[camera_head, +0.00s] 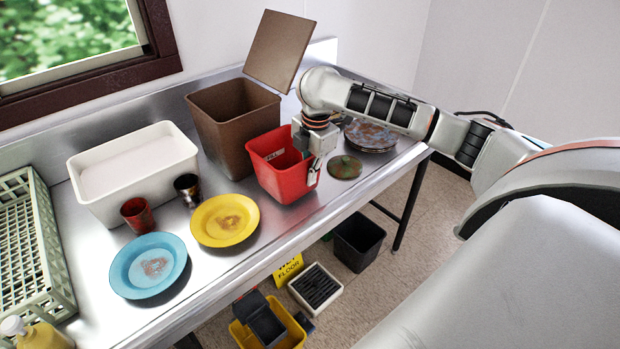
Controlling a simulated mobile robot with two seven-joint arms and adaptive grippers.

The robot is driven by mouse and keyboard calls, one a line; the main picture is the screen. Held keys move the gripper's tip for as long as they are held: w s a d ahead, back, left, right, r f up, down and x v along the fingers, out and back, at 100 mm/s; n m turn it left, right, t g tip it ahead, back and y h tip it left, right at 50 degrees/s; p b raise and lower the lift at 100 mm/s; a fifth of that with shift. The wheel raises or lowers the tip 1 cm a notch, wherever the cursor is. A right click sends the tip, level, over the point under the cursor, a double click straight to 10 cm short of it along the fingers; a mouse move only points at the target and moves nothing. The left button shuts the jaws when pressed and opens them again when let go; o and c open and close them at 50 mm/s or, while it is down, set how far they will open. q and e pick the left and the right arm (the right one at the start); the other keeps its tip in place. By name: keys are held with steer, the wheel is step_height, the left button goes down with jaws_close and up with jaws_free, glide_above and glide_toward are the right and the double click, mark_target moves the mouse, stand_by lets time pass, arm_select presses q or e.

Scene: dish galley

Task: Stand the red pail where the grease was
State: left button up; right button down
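The red pail (269,178) stands upright on the steel counter, in front of the brown bin, with a small label inside its back wall. My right gripper (311,172) is down at the pail's right rim, with one pale fingertip against or close to the outside of the wall. The other finger is not clearly visible, so I cannot tell whether it grips the rim. A round olive-brown disc or stain (345,167), possibly the grease, is on the counter just right of the pail. My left gripper is not in view.
The brown bin (222,128) has its lid raised. Stacked dirty plates (371,136) lie behind the disc. A white tub (110,190), two cups, a yellow plate (207,221), a blue plate (125,270) and a green rack (48,240) fill the left. The counter's front edge is close.

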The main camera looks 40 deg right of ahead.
steer(key=shift+w+f, duration=0.1)
steer(key=shift+f, duration=0.45)
steer(key=shift+f, duration=0.15)
steer(key=c, duration=2.3)
jaws_free()
